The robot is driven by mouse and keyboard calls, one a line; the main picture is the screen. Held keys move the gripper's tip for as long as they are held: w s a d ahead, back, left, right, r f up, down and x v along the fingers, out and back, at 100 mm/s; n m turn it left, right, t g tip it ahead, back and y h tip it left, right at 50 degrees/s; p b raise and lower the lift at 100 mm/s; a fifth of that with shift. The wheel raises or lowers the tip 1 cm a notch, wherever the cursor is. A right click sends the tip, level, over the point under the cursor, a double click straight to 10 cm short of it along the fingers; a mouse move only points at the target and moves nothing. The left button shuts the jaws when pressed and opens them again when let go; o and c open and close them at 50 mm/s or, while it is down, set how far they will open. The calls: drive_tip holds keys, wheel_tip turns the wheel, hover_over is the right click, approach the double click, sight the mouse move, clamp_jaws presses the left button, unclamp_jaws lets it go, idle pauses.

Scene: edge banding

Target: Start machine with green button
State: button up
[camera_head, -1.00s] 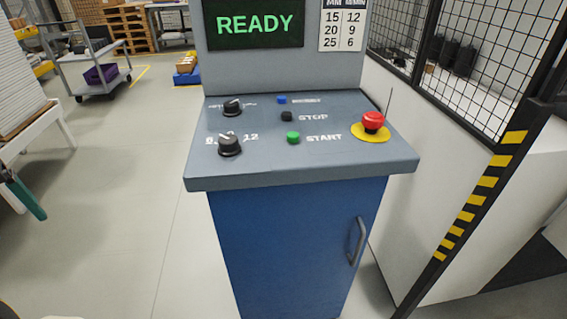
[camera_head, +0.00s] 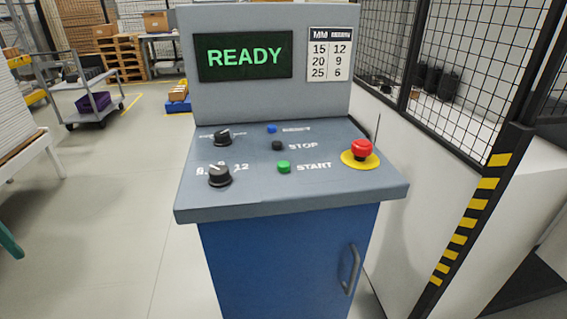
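The control console (camera_head: 290,205) stands in front of me, a grey sloped panel on a blue cabinet. The green button (camera_head: 284,167) sits low in the middle of the panel, beside the word START. A black button (camera_head: 278,146) marked STOP and a blue button (camera_head: 271,129) are above it. The screen (camera_head: 244,57) reads READY in green. A red mushroom button (camera_head: 362,149) on a yellow disc is at the panel's right. Two black knobs (camera_head: 220,175) are at the left. My gripper is not in view.
A mesh fence (camera_head: 466,80) with a yellow-and-black striped post (camera_head: 472,215) stands close on the right. A white table with stacked sheets (camera_head: 22,110) is at the left edge. A cart with a purple bin (camera_head: 93,101) stands behind. The floor left of the console is clear.

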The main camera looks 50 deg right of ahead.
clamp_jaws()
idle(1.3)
